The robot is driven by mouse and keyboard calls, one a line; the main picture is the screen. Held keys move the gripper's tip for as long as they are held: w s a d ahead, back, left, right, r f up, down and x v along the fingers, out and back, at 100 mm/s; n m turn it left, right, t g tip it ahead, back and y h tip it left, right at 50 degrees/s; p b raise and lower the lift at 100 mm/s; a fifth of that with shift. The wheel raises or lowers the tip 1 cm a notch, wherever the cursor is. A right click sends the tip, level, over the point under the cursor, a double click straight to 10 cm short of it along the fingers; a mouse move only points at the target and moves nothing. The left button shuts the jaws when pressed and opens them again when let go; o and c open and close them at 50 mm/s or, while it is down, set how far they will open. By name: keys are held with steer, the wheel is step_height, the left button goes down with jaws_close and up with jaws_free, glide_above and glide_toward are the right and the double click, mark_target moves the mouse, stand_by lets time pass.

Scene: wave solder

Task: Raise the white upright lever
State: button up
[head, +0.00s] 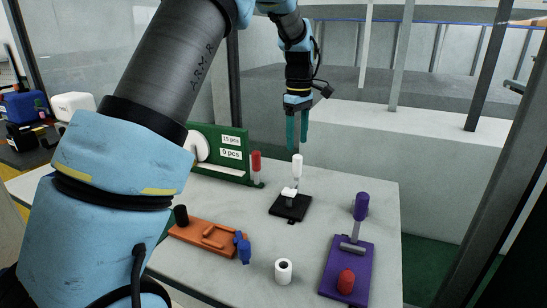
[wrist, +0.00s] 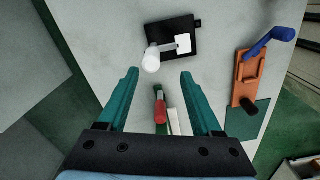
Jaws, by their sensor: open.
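The white upright lever (head: 297,168) stands on a black base (head: 288,209) on the table, with a white block at its foot. In the wrist view the white lever (wrist: 151,62) is seen nearly end-on, its round top just beyond and slightly left of the middle of the gap between the fingertips. Its black base (wrist: 160,31) lies farther up the picture. My gripper (head: 298,146) points down above the lever, with teal fingers. In the wrist view my gripper (wrist: 160,74) is open, with nothing between the fingertips.
A red handle (head: 256,162) stands by a green board (head: 228,172) with labels. An orange fixture (head: 205,236) with a blue lever (head: 242,247), a white hollow cylinder (head: 284,271) and a purple fixture (head: 338,266) with a raised purple handle stand nearer. Bare table separates them.

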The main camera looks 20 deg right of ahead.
mark_target(297, 167)
steer(key=shift+w+d, duration=0.4)
steer(key=shift+d, duration=0.1)
steer(key=shift+w+f, duration=0.2)
step_height(297, 167, down, 10)
steer(key=shift+f+p, duration=0.15)
steer(key=shift+p, duration=1)
jaws_close()
